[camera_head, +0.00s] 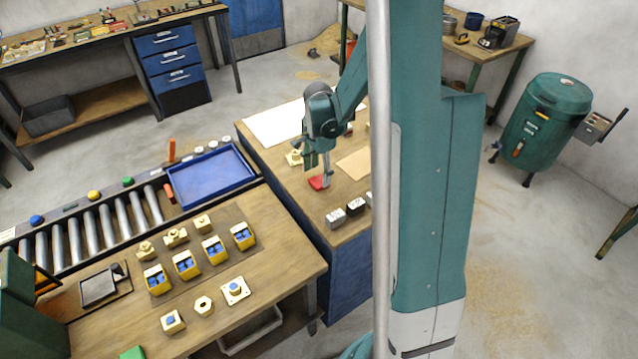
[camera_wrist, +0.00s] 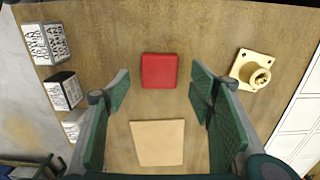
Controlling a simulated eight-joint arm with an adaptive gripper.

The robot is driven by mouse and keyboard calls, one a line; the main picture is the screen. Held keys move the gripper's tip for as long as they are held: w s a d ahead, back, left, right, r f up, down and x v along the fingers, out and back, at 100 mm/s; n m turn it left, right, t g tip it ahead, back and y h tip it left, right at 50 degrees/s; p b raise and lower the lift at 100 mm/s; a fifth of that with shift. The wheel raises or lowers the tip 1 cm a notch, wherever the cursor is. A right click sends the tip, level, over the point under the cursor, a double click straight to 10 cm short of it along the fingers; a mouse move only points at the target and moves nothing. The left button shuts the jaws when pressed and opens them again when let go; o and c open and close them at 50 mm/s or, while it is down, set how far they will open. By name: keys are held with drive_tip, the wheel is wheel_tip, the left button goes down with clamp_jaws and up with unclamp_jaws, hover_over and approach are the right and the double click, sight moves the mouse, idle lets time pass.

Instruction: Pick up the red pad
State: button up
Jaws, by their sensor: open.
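The red pad (camera_wrist: 159,71) is a flat red square lying on the wooden table top in the wrist view, in the gap between my fingers and a little beyond their tips. My gripper (camera_wrist: 158,90) is open and empty, with one green finger on each side. In the head view my gripper (camera_head: 318,172) points down over the table, and the red pad (camera_head: 318,183) shows just below it, partly covered. I cannot tell the exact height of the fingertips above the pad.
A tan square (camera_wrist: 157,143) lies near the red pad. A cream flanged part (camera_wrist: 250,70) sits to the right in the wrist view. Several printed blocks (camera_wrist: 47,43) stand along the left table edge. A blue tray (camera_head: 210,177) lies left of the table.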

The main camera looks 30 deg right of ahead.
sight(319, 180)
drive_tip(key=shift+f, duration=1.75)
drive_tip(key=c, duration=1)
